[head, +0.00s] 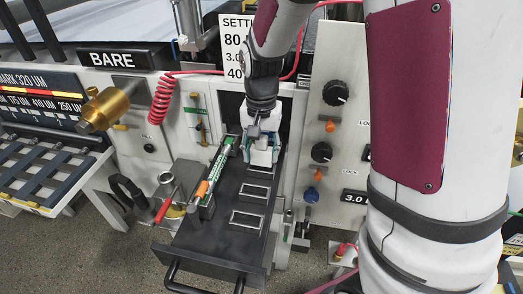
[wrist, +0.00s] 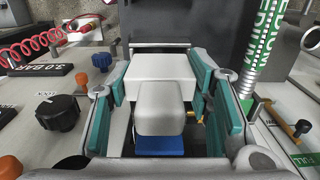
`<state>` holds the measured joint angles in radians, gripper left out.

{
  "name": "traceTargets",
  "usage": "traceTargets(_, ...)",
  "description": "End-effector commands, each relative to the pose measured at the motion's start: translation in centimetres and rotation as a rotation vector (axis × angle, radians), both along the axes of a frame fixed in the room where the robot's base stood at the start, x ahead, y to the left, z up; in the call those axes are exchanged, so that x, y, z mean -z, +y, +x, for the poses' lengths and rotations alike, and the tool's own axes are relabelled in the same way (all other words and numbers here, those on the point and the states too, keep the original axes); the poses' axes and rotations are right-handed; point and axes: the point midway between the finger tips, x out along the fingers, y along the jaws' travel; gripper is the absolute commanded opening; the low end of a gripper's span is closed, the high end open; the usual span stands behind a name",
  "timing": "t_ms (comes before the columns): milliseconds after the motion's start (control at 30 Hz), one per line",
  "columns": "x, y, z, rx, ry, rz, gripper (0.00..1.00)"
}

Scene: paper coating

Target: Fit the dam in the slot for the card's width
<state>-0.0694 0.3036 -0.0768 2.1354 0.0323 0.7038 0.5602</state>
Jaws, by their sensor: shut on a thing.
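My gripper (head: 262,155) is over the far end of a black pull-out tray (head: 205,238). In the wrist view its teal finger pads (wrist: 160,110) are on either side of a pale block (wrist: 160,68), which appears to be the dam. It has a raised knob and a blue part (wrist: 160,145) shows below. The tray has rectangular framed slots in a row: a near slot (head: 247,220), a middle slot (head: 252,192), and another just below my gripper. The dam's underside is hidden, so I cannot tell whether it touches a slot. A white settings card (head: 237,50), partly covered by my arm, reads 80 and 40.
A panel with black knobs (head: 335,93) is close on the right. A brass cylinder (head: 105,108) juts out at left.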

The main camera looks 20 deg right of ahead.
Motion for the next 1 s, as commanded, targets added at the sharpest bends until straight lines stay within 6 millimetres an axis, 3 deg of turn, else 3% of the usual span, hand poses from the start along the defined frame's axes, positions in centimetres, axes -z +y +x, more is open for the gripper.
traceTargets(1000,2.2,0.0,0.0,0.0,0.0,0.0,0.11)
